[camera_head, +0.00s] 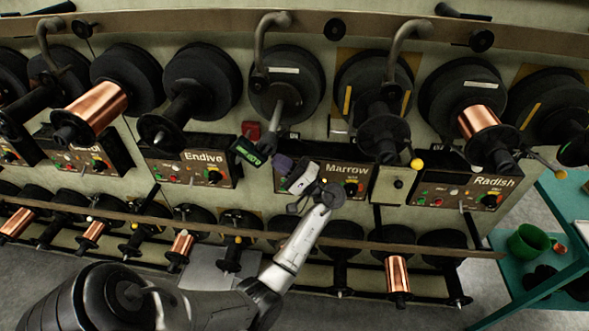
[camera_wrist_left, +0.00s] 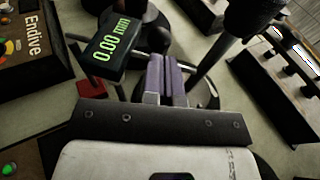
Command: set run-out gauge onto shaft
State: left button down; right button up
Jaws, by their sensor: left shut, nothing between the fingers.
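The run-out gauge (camera_head: 246,151) has a dark body with a lit green display. In the left wrist view the gauge (camera_wrist_left: 110,42) reads 0.00 mm. It sits close beside the lower end of a bare shaft (camera_head: 270,140) that hangs left of the Marrow panel. No gripper holds it; how it is seated on the shaft is hidden. My left gripper (camera_head: 282,162) is just right of the gauge, in front of the Marrow panel's left side. Its purple fingers (camera_wrist_left: 167,78) are together and empty, apart from the gauge. My right gripper is in neither view.
The Marrow panel (camera_head: 336,180) is behind my left gripper, with the Endive panel (camera_head: 195,166) to the left. A red block (camera_head: 251,130) is above the gauge. Neighbouring spindles stick out on both sides. A rail (camera_head: 420,246) with small spools runs below.

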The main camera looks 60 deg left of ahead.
aim_at(253, 152)
pick_arm(q)
jog(key=shift+x, duration=1.35)
jog(key=shift+s+a+r+n+t+h, duration=0.15)
jog(key=shift+s+r+t+h, duration=0.05)
jog(key=shift+r+h, duration=0.2)
jog(key=shift+s+a+r+n+t+h, duration=0.2)
jog(key=shift+r+h, duration=0.1)
jog(key=shift+r, duration=0.15)
